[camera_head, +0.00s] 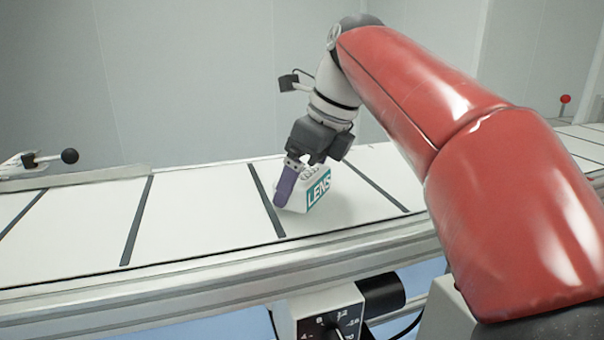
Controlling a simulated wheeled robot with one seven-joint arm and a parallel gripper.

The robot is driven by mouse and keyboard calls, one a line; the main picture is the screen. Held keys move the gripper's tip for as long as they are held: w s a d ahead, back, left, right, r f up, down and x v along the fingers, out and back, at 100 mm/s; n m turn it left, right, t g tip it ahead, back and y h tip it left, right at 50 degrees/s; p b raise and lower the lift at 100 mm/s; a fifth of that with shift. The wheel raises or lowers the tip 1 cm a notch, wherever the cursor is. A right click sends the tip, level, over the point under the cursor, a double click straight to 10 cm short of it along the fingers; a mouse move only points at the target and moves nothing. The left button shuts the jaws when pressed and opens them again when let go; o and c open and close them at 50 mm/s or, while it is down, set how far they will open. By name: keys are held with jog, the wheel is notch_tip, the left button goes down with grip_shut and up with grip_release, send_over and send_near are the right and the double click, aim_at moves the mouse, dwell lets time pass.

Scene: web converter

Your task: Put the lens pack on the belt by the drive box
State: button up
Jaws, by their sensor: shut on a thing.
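The lens pack (318,190) is a small white box with a teal side marked LENS. It is tilted, at the belt (210,215) surface, just right of a dark cross bar. I cannot tell whether it touches the belt. My gripper (298,185) is shut on the lens pack from above. A purple finger covers its left side; the other finger is mostly hidden. The drive box (308,312), pale with a dial on its dark front, is mounted below the belt's near rail, nearly below the pack.
Dark cross bars (137,222) divide the white belt into sections. A metal rail (180,282) runs along the near edge. A lever with a black knob (69,156) stands at the far left edge. The belt sections left of the pack are empty.

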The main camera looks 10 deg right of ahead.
jog(key=shift+f, duration=0.3)
jog(key=o, duration=0.9)
jog(key=shift+c, duration=0.2)
jog(key=shift+r, duration=0.15)
